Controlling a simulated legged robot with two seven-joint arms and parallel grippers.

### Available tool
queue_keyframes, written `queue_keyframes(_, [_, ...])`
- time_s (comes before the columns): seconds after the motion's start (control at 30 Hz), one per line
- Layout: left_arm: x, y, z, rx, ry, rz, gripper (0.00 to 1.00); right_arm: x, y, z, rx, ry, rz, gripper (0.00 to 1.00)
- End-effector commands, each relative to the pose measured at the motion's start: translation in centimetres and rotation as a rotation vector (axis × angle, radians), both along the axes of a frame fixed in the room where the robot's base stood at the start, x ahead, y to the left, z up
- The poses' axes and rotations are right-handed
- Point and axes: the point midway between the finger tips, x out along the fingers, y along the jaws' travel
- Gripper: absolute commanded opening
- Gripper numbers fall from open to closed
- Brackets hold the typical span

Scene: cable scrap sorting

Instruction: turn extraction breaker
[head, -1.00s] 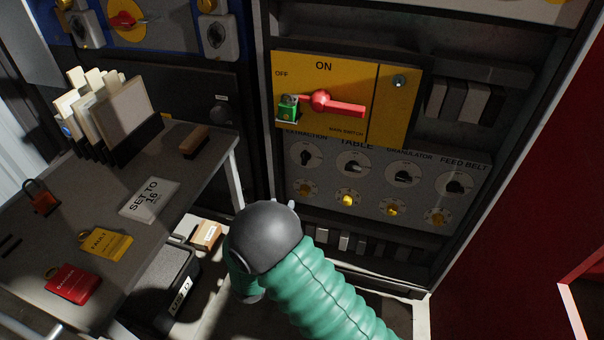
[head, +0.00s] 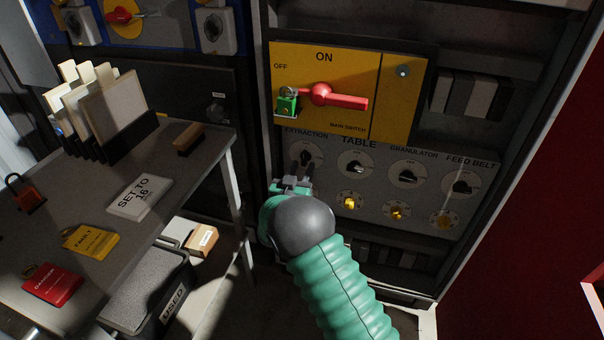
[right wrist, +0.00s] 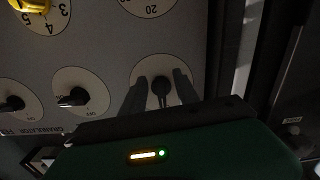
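The extraction breaker (head: 305,156) is a dark knob on a round pale dial, leftmost in the top row of the grey panel in the head view. My right gripper (head: 301,176) is just in front of it and hides the lower part of its dial. In the right wrist view the breaker knob (right wrist: 161,88) stands between the two dark fingers of the right gripper (right wrist: 160,92). The fingers are apart, one on each side, with a narrow gap showing beside the knob. Contact cannot be made out. My left gripper is not in view.
The table breaker (head: 356,168) and several other knobs are to the right, with yellow dials (head: 348,200) below. The yellow main switch plate (head: 345,65) with a red handle and green padlock is above. A grey shelf (head: 190,185) with tags stands at left.

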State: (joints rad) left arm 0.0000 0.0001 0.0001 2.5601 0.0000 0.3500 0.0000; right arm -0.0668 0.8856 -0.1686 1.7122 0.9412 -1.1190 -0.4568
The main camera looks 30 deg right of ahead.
Motion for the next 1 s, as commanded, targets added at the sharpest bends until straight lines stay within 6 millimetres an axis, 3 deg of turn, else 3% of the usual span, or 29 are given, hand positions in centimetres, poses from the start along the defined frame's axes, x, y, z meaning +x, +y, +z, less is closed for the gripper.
queue_keyframes(0.27, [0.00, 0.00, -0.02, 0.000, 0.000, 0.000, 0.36, 0.15, -0.19, 0.08, 0.000, 0.000, 0.000, 0.35])
queue_keyframes(0.53, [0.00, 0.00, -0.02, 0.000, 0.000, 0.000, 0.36, 0.13, -0.15, 0.05, 0.000, 0.000, 0.000, 0.00])
queue_keyframes(1.0, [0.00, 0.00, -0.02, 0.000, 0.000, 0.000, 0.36, 0.19, -0.06, 0.03, 0.014, -0.017, 0.001, 0.00])
